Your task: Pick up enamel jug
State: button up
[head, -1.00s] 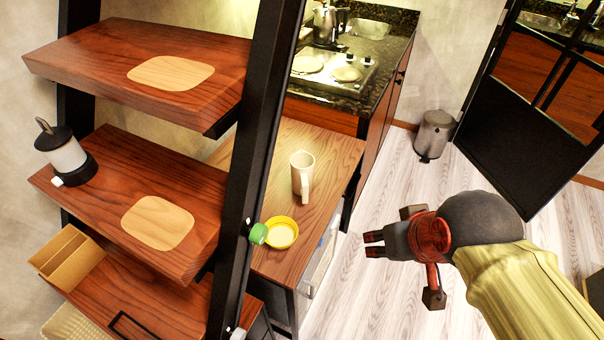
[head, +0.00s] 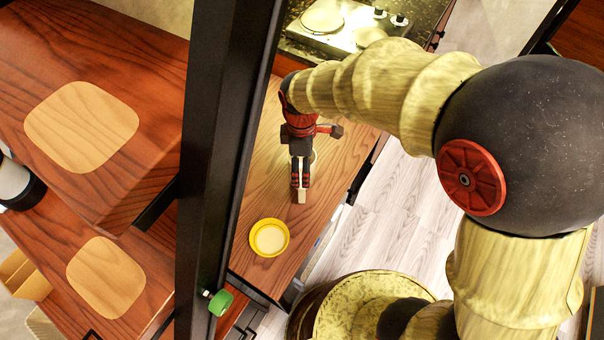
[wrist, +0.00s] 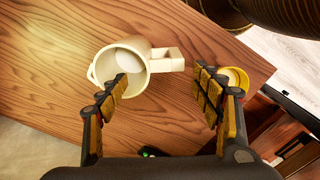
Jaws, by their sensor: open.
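The cream enamel jug (wrist: 106,66) stands on the wooden table in the wrist view, its mouth facing the camera and its square handle (wrist: 176,60) pointing right. My gripper (wrist: 162,88) is open above it. The left finger overlaps the jug's mouth and the right finger is just past the handle's end, so the handle side lies between them. I cannot tell how deep the fingers reach. In the head view, my gripper (head: 300,180) points down over the table and hides most of the jug; a pale piece, likely its handle (head: 301,197), shows at the fingertips.
A yellow dish (head: 285,246) with pale contents sits close to the jug, beside my right finger in the wrist view (wrist: 245,78). A black shelf post (head: 222,150) with a green knob (head: 221,302) rises left of the table. A hob (head: 330,25) lies behind. Bare tabletop surrounds the jug's left side.

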notch_tip(320, 180, down, 3)
jog(key=shift+s+a+r+b, duration=0.1)
jog(key=shift+b, duration=0.35)
jog(key=f, duration=0.1)
jog(key=f+b, duration=0.1)
jog(key=f, duration=0.1)
jog(key=f+b, duration=0.1)
jog(key=shift+s+d+f, duration=0.2)
jog(key=shift+s+f, duration=0.15)
jog(key=shift+s, duration=0.05)
jog(key=shift+f, duration=0.35)
jog(key=shift+c, duration=1.3)
grip_shut()
jog(key=shift+r, duration=0.1)
